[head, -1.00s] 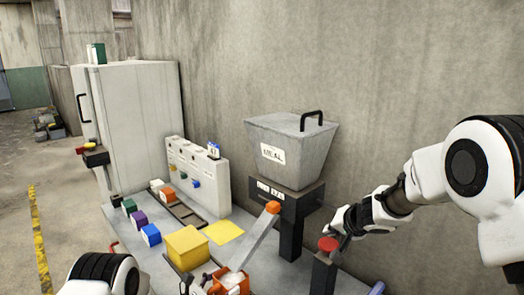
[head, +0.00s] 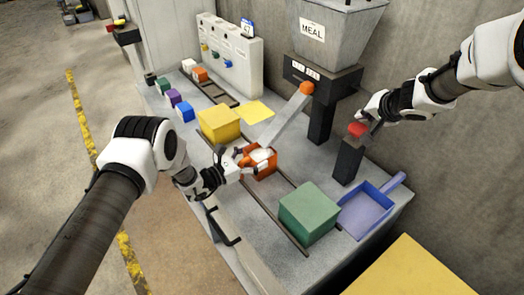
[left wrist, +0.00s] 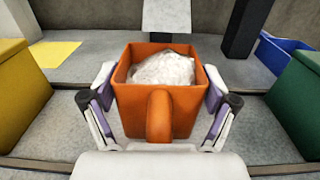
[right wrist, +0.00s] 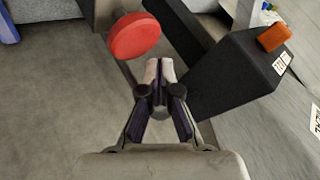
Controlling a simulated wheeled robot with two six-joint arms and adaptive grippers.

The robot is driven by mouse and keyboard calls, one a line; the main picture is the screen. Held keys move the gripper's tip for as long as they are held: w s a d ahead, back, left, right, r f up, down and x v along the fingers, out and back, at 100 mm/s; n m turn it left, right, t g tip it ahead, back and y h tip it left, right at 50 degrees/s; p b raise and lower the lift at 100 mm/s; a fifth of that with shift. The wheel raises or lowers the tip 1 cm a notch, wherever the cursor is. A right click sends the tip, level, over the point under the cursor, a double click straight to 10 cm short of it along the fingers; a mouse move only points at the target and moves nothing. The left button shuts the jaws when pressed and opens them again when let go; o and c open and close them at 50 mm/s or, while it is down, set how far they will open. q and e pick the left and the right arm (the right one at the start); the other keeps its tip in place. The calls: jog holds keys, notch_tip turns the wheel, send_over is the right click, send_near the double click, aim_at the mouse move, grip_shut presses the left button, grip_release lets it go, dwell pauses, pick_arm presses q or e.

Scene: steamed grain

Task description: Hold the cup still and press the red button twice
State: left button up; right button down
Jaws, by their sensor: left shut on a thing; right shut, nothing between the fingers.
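An orange square cup (head: 262,163) stands on the rails under the lower end of the chute (head: 283,120). White grain is heaped in it, clearest in the left wrist view (left wrist: 165,68). My left gripper (head: 243,160) is shut on the cup, one finger on each side, with the handle facing my wrist. The red button (head: 357,130) tops a dark post (head: 347,160) to the right. My right gripper (head: 371,112) is shut and empty, just above and beside the button. In the right wrist view the button (right wrist: 135,36) lies just beyond the fingertips (right wrist: 159,68); contact cannot be told.
A yellow block (head: 220,125) and a green block (head: 309,213) stand on the rails on either side of the cup. A blue dustpan-like tray (head: 365,210) lies near the post. The grey MEAL hopper (head: 335,35) stands behind.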

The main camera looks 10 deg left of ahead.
dwell(0.3)
pick_arm(q)
jog(key=o, duration=1)
